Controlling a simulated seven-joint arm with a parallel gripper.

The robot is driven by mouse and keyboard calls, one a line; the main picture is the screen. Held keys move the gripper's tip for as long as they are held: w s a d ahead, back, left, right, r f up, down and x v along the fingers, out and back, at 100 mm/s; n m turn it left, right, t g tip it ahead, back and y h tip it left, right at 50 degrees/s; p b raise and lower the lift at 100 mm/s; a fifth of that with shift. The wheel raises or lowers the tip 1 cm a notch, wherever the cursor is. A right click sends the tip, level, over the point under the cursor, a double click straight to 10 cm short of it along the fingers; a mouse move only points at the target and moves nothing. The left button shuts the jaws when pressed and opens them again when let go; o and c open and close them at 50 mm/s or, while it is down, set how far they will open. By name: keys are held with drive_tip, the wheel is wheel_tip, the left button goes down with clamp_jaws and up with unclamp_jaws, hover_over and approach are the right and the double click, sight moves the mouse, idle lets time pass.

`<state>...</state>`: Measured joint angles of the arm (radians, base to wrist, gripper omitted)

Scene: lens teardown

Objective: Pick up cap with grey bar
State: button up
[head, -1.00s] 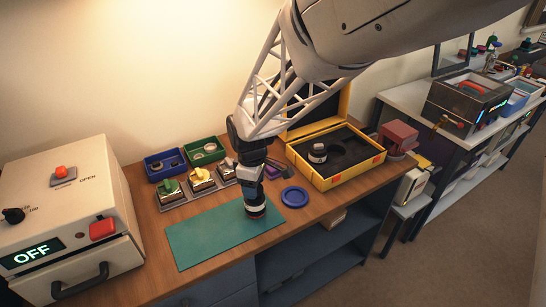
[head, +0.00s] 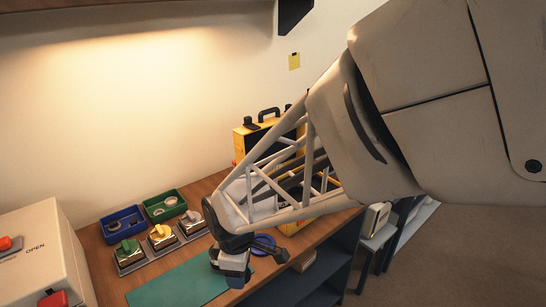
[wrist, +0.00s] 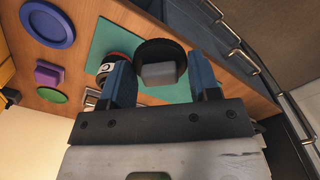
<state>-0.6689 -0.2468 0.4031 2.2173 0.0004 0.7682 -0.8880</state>
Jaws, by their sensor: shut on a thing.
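The cap with grey bar (wrist: 160,50) is a dark round disc with a grey block across its face. It sits between the two blue fingers of my gripper (wrist: 160,77) in the wrist view, and the gripper is shut on it. A lens barrel with white and orange bands (wrist: 106,68) shows behind the left finger, over the teal mat (wrist: 108,37), partly hidden. In the head view my gripper (head: 236,280) is over the right end of the mat (head: 165,289); the cap and lens cannot be made out there.
A blue disc (head: 264,242) lies right of the mat. Blue (head: 122,233) and green (head: 165,216) trays stand behind metal blocks with coloured knobs (head: 162,237). A white oven-like box (head: 40,245) is at left. A yellow case (head: 243,143) stands behind my arm.

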drive_tip(key=shift+s+d+r, duration=0.1)
drive_tip(key=shift+s+d, duration=0.65)
drive_tip(key=shift+s, duration=0.25)
drive_tip(key=shift+w, duration=0.1)
drive_tip(key=w+a+f+m, duration=0.2)
drive_tip(key=w+a+m, duration=0.1)
drive_tip(key=w, duration=0.5)
drive_tip(key=w+a+f+m, duration=0.2)
drive_tip(key=w+a+m, duration=0.1)
drive_tip(key=w, duration=0.6)
drive_tip(key=w+a+f+m, duration=0.2)
drive_tip(key=w+a, duration=0.1)
drive_tip(key=w, duration=0.6)
drive_tip(key=shift+w+a+f+m, duration=0.2)
drive_tip(key=shift+a+f+m, duration=0.05)
drive_tip(key=shift+a+m, duration=0.15)
drive_tip(key=w+a, duration=0.2)
drive_tip(key=w, duration=0.2)
drive_tip(key=w+a+f, duration=0.1)
drive_tip(key=w+a, duration=0.2)
drive_tip(key=w, duration=0.2)
drive_tip(key=w+a, duration=0.3)
drive_tip(key=w, duration=0.1)
drive_tip(key=shift+w+a+f, duration=0.1)
drive_tip(key=shift+w+f, duration=0.1)
drive_tip(key=shift+w, duration=0.15)
